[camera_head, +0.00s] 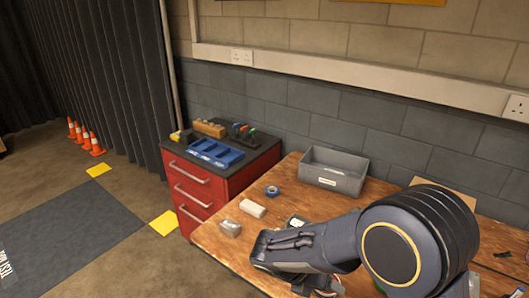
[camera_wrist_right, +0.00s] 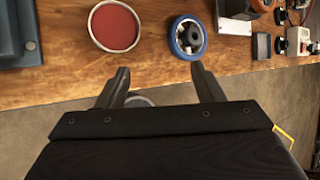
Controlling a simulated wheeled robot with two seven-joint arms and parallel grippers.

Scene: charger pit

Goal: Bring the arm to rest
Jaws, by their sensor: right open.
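My right arm (camera_head: 400,250) reaches in from the right in the head view, low over the wooden table's front part. My right gripper (camera_wrist_right: 160,72) shows in the right wrist view with its two dark fingers apart and nothing held between them. The fingers are near the table's edge, with floor visible below that edge. A grey round thing (camera_wrist_right: 140,100) shows partly between the fingers, mostly hidden by the gripper body; I cannot tell what it is. My left arm and gripper are not in view.
The wooden table (camera_head: 290,196) holds a grey bin (camera_head: 333,181), a blue tape roll (camera_head: 272,191) and a white block (camera_head: 252,208). A red dish (camera_wrist_right: 115,26) and a blue-rimmed wheel (camera_wrist_right: 188,38) lie beyond the fingers. A red drawer cabinet (camera_head: 192,188) stands left.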

